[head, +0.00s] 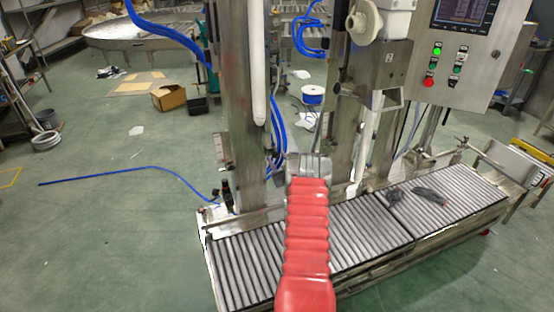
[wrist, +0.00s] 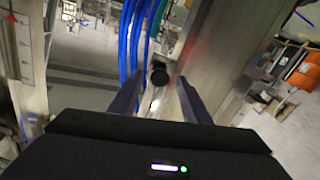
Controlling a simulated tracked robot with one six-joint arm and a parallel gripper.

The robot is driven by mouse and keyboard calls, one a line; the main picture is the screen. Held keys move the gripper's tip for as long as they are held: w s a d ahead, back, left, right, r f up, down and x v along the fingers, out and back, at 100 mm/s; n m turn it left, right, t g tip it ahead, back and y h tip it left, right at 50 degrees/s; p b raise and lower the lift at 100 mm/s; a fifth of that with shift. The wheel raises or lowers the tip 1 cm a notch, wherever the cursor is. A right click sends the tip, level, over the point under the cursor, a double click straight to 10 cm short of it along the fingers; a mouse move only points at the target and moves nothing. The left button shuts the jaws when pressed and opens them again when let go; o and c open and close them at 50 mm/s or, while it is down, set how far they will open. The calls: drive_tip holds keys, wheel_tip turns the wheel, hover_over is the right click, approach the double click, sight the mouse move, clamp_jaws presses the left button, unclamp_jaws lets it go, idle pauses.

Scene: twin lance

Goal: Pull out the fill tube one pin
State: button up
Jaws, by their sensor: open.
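My gripper (wrist: 160,82) is open in the wrist view, with one dark finger on each side. A black round knob (wrist: 160,73) shows between the fingertips; I cannot tell how far beyond them it is, or whether it is the pin. In the head view my red-sleeved arm reaches toward the filling machine and hides part of it. A white vertical tube (head: 258,70) stands along the left steel column (head: 240,110). Another white tube (head: 368,140) shows at the right column. No pin can be made out for certain in the head view.
A roller conveyor (head: 360,225) runs under the columns, with dark items (head: 430,195) on it. Blue hoses (wrist: 134,40) hang close to the left finger. A control panel (head: 462,50) stands at the right. A blue hose (head: 120,173) lies on the open floor at left.

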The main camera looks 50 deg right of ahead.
drive_tip(key=shift+w+d, duration=0.2)
drive_tip(key=shift+w, duration=0.1)
clamp_jaws()
idle(0.5)
